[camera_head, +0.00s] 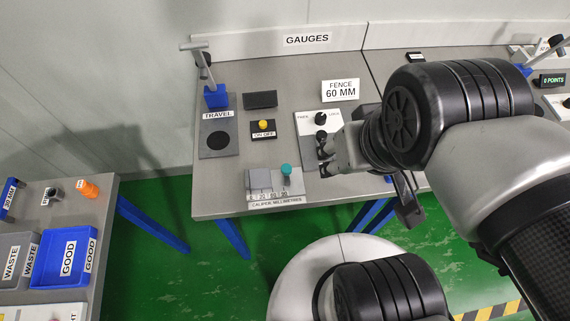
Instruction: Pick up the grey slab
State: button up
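A grey block (259,180) stands at the left end of the caliper (290,199) on the gauge table. It is the closest match to a grey slab, but I cannot tell whether it is loose or part of the caliper. A teal knob (286,169) stands just right of it. My gripper (324,152) is above the table, up and to the right of the block and apart from it. It points left, in front of the FREE/LOCK panel. Its fingers are small and partly hidden, so their opening is unclear; I see nothing held.
A TRAVEL gauge (218,140) with a blue post stands left, beside a yellow button (263,124) and a dark plate (260,99). A blue GOOD tray (65,256) is on the separate left table. Green floor lies between the tables.

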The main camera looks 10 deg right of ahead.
aim_at(260, 179)
jog(key=j+z, duration=0.3)
jog(key=j, duration=0.2)
jog(key=j+z, duration=0.35)
jog(key=j, duration=0.15)
jog(key=k+j+z, duration=0.1)
jog(key=j+z, duration=0.2)
jog(key=j, duration=0.15)
jog(key=k+j+z, duration=0.1)
jog(key=j+z, duration=0.2)
jog(key=j, duration=0.2)
